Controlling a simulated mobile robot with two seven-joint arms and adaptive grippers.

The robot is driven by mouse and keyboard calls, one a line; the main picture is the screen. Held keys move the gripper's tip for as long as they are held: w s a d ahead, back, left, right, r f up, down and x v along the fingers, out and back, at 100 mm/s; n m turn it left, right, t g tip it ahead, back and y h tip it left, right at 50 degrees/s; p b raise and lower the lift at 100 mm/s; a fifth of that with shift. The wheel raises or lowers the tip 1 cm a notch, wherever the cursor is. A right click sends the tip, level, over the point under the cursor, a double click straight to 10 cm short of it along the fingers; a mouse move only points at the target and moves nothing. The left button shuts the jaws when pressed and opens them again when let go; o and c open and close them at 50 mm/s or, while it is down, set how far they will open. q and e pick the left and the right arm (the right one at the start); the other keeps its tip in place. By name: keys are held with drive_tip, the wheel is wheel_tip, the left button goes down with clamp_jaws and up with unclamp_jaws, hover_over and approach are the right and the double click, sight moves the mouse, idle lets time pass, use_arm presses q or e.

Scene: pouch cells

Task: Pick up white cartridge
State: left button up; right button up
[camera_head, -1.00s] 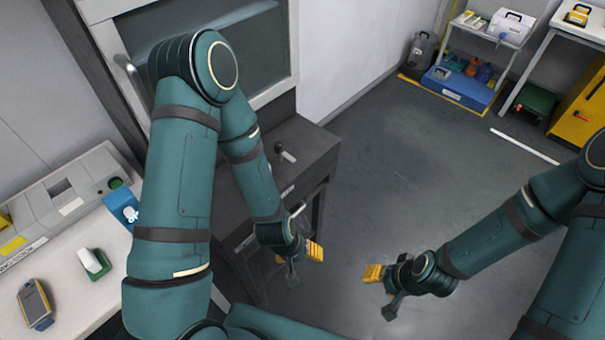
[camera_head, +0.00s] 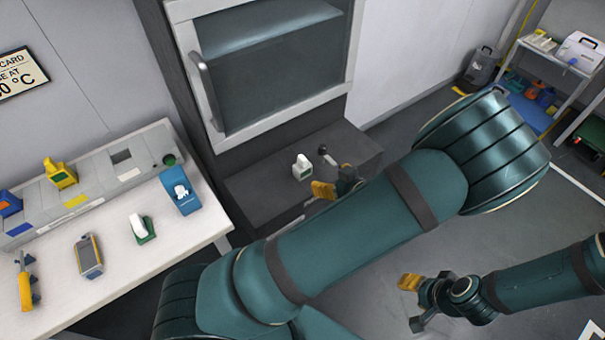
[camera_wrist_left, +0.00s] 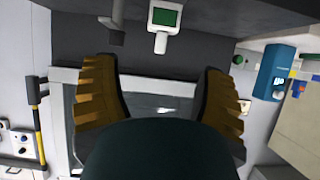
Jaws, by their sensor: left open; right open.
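A white block-like piece with a green panel (camera_head: 301,167) stands on the dark ledge below the glass-fronted cabinet. It also shows at the top of the left wrist view (camera_wrist_left: 161,42). A second white piece (camera_head: 137,227) sits in a green base on the white table; I cannot tell which one is the cartridge. My left gripper (camera_head: 325,190) is open and empty, close to the ledge and just right of and nearer than the first piece. Its yellow fingers are spread apart in the wrist view (camera_wrist_left: 158,95). My right gripper (camera_head: 412,300) is open and empty over the floor.
The white table (camera_head: 110,285) holds a blue box (camera_head: 180,190), a yellow-grey handheld device (camera_head: 89,256) and a yellow tool (camera_head: 25,287). A dark knobbed lever (camera_head: 328,157) stands on the ledge beside the white piece. Shelves stand at far right.

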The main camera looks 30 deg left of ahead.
sight(305, 167)
use_arm(q)
drive_tip(key=b+x, duration=0.1)
drive_tip(key=x, duration=0.7)
drive_tip(key=shift+a+b, duration=0.2)
drive_tip(key=shift+b, duration=0.15)
drive_tip(key=shift+b+x, duration=0.7)
drive_tip(key=shift+x, duration=2.05)
drive_tip(key=shift+s+a+r, duration=0.1)
drive_tip(key=shift+s, duration=0.05)
drive_tip(key=c, duration=1.1)
